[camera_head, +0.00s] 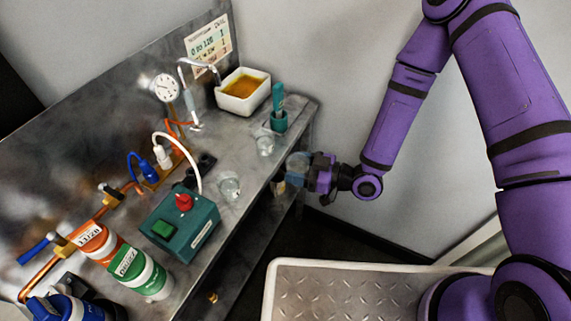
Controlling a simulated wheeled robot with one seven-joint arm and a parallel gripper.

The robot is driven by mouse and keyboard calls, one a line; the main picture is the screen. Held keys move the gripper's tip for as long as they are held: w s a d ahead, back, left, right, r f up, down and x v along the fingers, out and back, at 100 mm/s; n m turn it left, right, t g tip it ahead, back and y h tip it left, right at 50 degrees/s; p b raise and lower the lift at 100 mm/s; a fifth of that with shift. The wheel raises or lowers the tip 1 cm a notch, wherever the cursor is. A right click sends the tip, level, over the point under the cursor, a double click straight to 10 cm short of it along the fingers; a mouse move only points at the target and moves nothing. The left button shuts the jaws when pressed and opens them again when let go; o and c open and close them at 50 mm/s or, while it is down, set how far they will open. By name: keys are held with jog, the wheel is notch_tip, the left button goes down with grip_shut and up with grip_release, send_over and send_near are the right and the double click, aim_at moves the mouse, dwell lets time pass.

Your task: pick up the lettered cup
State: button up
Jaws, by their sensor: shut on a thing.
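My gripper (308,177) is at the front edge of the metal counter, reaching in from the right. It is shut on a clear bluish cup (297,162), which is partly hidden by the fingers. No lettering can be made out on it at this size. Two other clear cups stand on the counter, one (265,144) near the teal holder and one (229,187) near the green box. I cannot tell whether either of these bears letters.
A teal holder (279,121) with a teal-handled tool and a white basin (243,92) of amber liquid stand at the back right. A green control box (181,228) and banded canisters (138,270) fill the front left. An open shelf lies below the counter.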

jog(key=shift+v, duration=1.8)
jog(key=shift+d+f, duration=0.1)
